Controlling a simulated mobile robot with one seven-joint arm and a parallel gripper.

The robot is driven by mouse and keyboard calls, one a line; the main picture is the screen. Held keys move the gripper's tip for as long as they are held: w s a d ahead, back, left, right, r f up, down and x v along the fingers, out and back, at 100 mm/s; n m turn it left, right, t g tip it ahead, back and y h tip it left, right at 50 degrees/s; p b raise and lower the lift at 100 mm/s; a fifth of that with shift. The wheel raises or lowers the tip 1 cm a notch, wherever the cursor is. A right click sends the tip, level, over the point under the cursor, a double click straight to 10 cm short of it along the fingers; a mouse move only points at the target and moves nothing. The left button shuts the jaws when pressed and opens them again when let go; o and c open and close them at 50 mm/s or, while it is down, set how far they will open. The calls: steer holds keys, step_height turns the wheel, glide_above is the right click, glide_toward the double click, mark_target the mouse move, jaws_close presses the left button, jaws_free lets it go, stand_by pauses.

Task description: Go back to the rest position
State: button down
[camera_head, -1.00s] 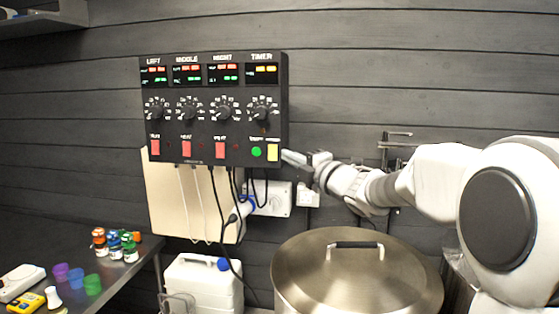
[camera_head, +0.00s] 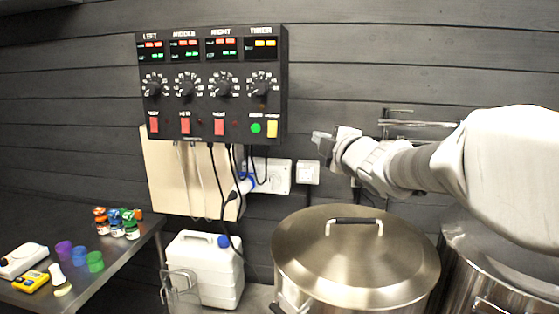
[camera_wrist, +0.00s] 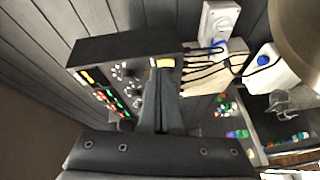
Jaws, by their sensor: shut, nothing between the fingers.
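My gripper (camera_head: 322,140) is right of the black control panel (camera_head: 212,115), apart from it and above the lidded steel pot (camera_head: 350,270). Its fingers are shut with nothing between them. In the wrist view the shut fingers (camera_wrist: 163,85) appear in front of the panel (camera_wrist: 95,52), near its yellow button (camera_wrist: 163,62). In the head view the panel carries several displays, black knobs, red switches, a green button (camera_head: 256,128) and a yellow button (camera_head: 272,128).
A second steel pot (camera_head: 465,275) stands at the right. Cables hang below the panel near a wall socket (camera_head: 280,178). A white canister (camera_head: 203,270) stands beside a clear jug (camera_head: 180,292). A table (camera_head: 120,268) at left holds jars and cups.

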steer(key=s+d+f+m+g+h, duration=0.35)
steer(key=s+m, duration=0.25)
steer(key=s, duration=0.3)
steer(key=s+d+f+m+g+h, duration=0.25)
steer(key=s+d+f+m, duration=0.2)
steer(key=s+m, duration=0.3)
steer(key=s+a+f+m+g, duration=0.2)
steer(key=s+f, duration=0.3)
steer(key=s, duration=0.4)
steer(key=s+a+f+m+g+y, duration=0.1)
steer(key=s+f+m+g, duration=0.2)
steer(key=s+f, duration=0.2)
steer(key=s, duration=0.3)
steer(key=shift+s+a+f, duration=0.35)
steer(key=shift+a+f, duration=0.05)
